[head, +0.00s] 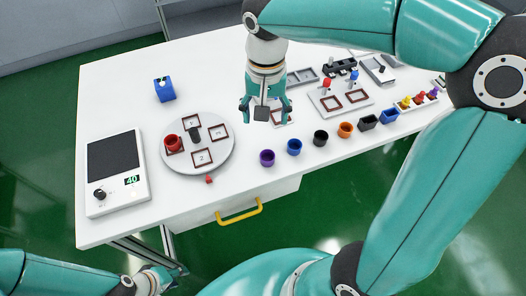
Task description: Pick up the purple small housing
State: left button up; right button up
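The purple small housing (267,158) is a small round open cup. It stands upright near the front edge of the white table, at the left end of a row of housings.
Blue (294,147), black (320,138) and orange (345,130) round housings stand to the right. A turntable (222,160) with a red housing (173,143), a scale (116,172) and a blue block (164,89) are left. Fixtures (340,99) stand behind the row. A small red piece (209,180) lies in front.

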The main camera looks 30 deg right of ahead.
send_over(267, 160)
jog(key=f, duration=1)
jog(key=shift+w+d, duration=0.2)
jog(key=shift+d, duration=0.15)
jog(key=f, duration=0.4)
jog(key=shift+s+a+f, duration=0.25)
jog(key=shift+a, duration=0.1)
jog(key=shift+f, duration=0.55)
jog(key=c, duration=0.9)
